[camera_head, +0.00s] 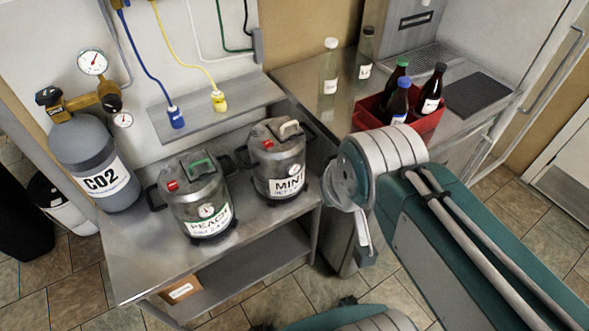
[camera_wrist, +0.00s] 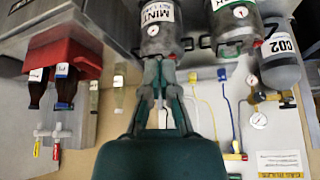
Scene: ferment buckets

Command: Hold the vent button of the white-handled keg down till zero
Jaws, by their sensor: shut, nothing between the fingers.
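The white-handled keg is the grey MINT keg (camera_head: 277,165), upright on the metal bench, its pale handle (camera_head: 289,129) on top. A small red part (camera_head: 267,144), seemingly the vent button, sits on its lid. In the wrist view, the MINT keg (camera_wrist: 152,32) is at the top centre, label and gauge visible. My gripper (camera_wrist: 160,64) is shut and empty, its fingertips overlapping the lid side of this keg. I cannot tell whether they touch it. The fingers hide much of the lid there. The gauge needle is too small to read. I cannot make out the fingers in the head view.
The green-handled PEACH keg (camera_head: 200,205) stands close left of the MINT keg. A CO2 cylinder (camera_head: 92,160) with gauges is farther left. A wall shelf (camera_head: 215,108) with hoses is behind. A red crate (camera_head: 428,125) of bottles and two clear bottles stand to the right.

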